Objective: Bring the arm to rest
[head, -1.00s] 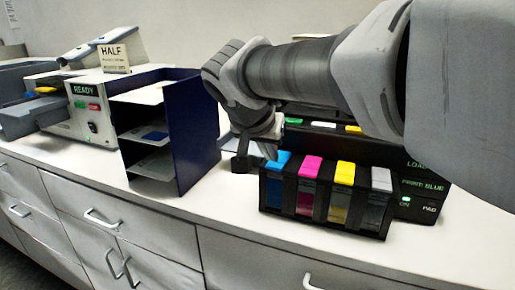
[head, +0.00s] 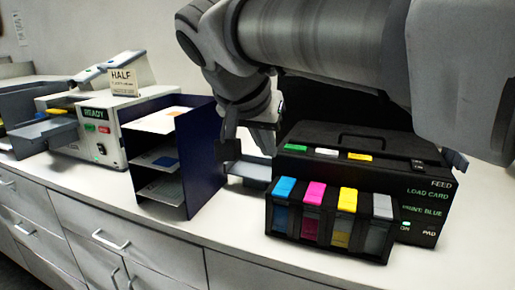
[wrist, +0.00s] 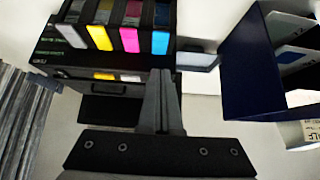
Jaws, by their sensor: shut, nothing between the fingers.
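My gripper (wrist: 162,98) is shut and empty in the wrist view, its fingers together between the black printer and the blue rack. In the head view my gripper (head: 230,150) hangs over the counter behind the gap between rack and printer, partly hidden by the wrist. My arm reaches in from the upper right across the back of the counter. It touches nothing that I can see.
The black printer (head: 425,207) has a row of colored cartridges (head: 314,195) in front and a grey tray (head: 250,171) at its left. The dark blue rack (head: 202,160) holds cards. A white machine (head: 115,122) reading READY stands farther left. The front counter strip (head: 228,228) is clear.

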